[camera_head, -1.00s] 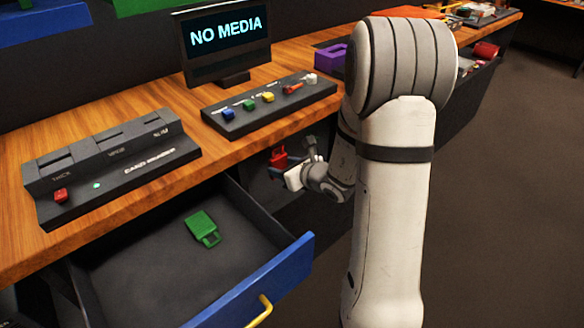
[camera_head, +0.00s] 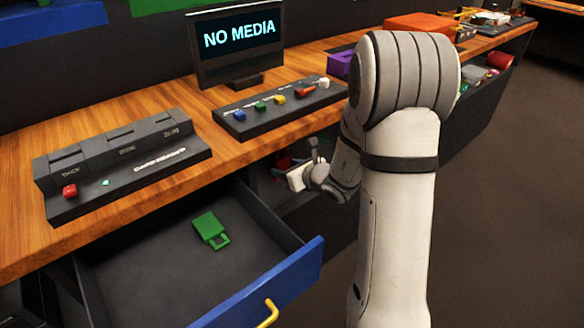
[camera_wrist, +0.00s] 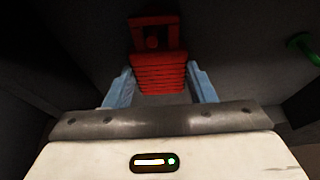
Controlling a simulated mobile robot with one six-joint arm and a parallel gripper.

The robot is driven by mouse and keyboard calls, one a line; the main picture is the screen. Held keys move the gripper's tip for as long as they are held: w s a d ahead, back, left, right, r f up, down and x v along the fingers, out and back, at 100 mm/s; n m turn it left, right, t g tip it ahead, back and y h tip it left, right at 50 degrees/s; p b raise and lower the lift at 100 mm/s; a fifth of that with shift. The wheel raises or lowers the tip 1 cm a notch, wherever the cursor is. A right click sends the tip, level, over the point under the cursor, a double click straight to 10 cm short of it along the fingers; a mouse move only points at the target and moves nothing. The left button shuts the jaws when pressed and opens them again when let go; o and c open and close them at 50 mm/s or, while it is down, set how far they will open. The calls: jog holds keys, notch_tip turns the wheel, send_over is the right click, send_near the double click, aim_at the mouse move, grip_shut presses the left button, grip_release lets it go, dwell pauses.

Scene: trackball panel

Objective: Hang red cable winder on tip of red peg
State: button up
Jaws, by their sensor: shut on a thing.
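In the wrist view the red cable winder (camera_wrist: 158,72), with its ribbed wound part, sits between the two blue fingers of my gripper (camera_wrist: 160,75). The gripper is shut on it. The winder's frame extends away from the gripper toward the dark surface beyond. I cannot tell a separate red peg from the winder there. In the head view my gripper (camera_head: 290,172) is below the bench edge, right of the open drawer, and only a little red of the winder shows.
A green peg-like piece (camera_wrist: 303,48) sticks out at the right in the wrist view. The open drawer (camera_head: 255,290) with a green tagged piece (camera_head: 210,229) lies left of my gripper. The bench top (camera_head: 225,150) overhangs my gripper and carries a control panel (camera_head: 280,108).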

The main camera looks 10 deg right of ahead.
jog(key=o, duration=1.1)
